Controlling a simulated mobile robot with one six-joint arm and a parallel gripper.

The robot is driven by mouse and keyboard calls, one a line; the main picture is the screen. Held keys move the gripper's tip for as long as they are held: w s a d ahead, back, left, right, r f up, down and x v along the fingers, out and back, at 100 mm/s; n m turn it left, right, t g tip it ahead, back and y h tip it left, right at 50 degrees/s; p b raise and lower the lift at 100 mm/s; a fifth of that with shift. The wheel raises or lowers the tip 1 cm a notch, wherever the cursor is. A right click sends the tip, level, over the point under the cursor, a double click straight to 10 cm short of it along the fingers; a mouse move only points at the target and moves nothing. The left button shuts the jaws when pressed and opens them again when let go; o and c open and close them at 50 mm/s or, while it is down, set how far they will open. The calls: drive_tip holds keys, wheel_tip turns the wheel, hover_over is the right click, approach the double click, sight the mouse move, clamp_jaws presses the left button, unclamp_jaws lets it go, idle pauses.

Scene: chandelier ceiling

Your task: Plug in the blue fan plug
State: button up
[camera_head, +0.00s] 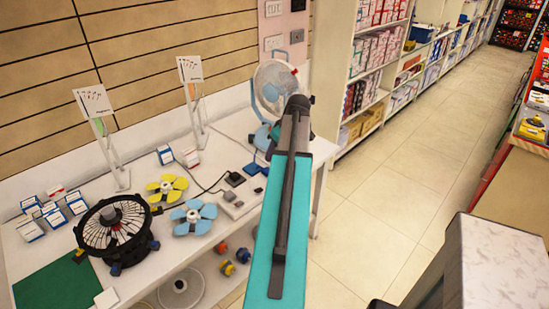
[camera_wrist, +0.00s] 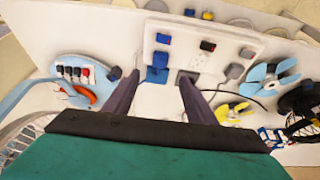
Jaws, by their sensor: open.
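In the wrist view, my gripper (camera_wrist: 159,79) is open, its two dark fingers pointing toward a white power strip (camera_wrist: 182,39). A blue plug (camera_wrist: 156,75) lies on the white table between and just beyond the fingertips; I see no contact. A blue piece (camera_wrist: 161,58) sits directly above it at the strip's edge, and I cannot tell if they are joined. The blue fan's base (camera_wrist: 97,92) with its row of buttons is to the left. In the head view, the blue fan (camera_head: 275,88) stands at the table's far end, partly behind my arm. My gripper is hidden there.
A dark plug (camera_wrist: 187,77) lies beside the right finger. The strip carries blue, black and grey pieces. A blue-bladed fan (camera_head: 194,216), yellow-bladed fan (camera_head: 167,187) and black fan (camera_head: 112,228) crowd the table. White boxes (camera_head: 45,212) and sign stands (camera_head: 196,100) are at left.

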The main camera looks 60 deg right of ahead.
drive_tip(key=shift+s+r, duration=0.25)
drive_tip(key=shift+r, duration=0.4)
drive_tip(key=shift+s, duration=0.1)
